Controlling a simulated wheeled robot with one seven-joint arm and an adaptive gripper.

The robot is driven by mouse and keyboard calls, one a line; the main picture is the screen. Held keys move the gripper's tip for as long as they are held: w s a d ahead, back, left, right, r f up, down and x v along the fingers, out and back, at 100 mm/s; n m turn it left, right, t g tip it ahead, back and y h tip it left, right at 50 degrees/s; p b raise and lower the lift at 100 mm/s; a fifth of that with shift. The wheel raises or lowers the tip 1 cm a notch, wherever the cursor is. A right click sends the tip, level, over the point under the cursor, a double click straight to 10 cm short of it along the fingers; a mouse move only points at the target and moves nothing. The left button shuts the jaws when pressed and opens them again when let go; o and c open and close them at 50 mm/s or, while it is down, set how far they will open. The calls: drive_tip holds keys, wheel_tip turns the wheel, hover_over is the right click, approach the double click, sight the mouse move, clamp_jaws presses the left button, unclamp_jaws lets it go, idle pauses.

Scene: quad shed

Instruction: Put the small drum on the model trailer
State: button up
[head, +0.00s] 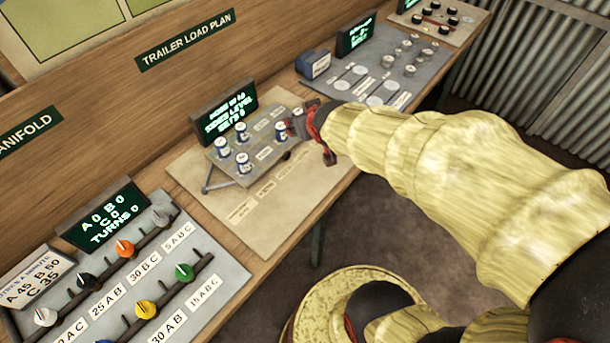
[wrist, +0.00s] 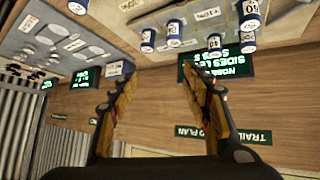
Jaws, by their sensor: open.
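The model trailer (head: 262,153) is a small grey board on a beige sheet on the bench, with several white-and-blue drums on it. One drum (head: 244,163) stands at its near left, another (head: 281,131) toward its right. A further drum (head: 298,114) is partly hidden by my gripper. My gripper (head: 302,134) is open and empty at the trailer's right end. In the wrist view, which is upside down, the open fingers (wrist: 157,80) have no drum between them. Drums (wrist: 175,33) show above, and another drum (wrist: 78,5) is cut by the top edge. I cannot tell which is the small drum.
A green-lit display (head: 224,112) stands behind the trailer against the wooden wall. A knob panel (head: 125,265) is at the left. A blue box (head: 313,64) and a grey panel (head: 385,72) lie beyond my gripper. The beige sheet (head: 250,225) is clear in front.

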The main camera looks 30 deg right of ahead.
drive_tip(key=s+a+r+g+y, duration=0.1)
drive_tip(key=s+a+r+g, duration=0.1)
drive_tip(key=s+a, duration=0.3)
drive_tip(key=s+a+r+n+g+y, duration=0.1)
drive_tip(key=s+a+r, duration=0.2)
drive_tip(key=s, duration=1.1)
drive_tip(key=a, duration=0.3)
drive_tip(key=shift+s+r+g, duration=0.2)
drive_tip(key=shift+r+g, duration=0.1)
drive_tip(key=shift+g, duration=0.1)
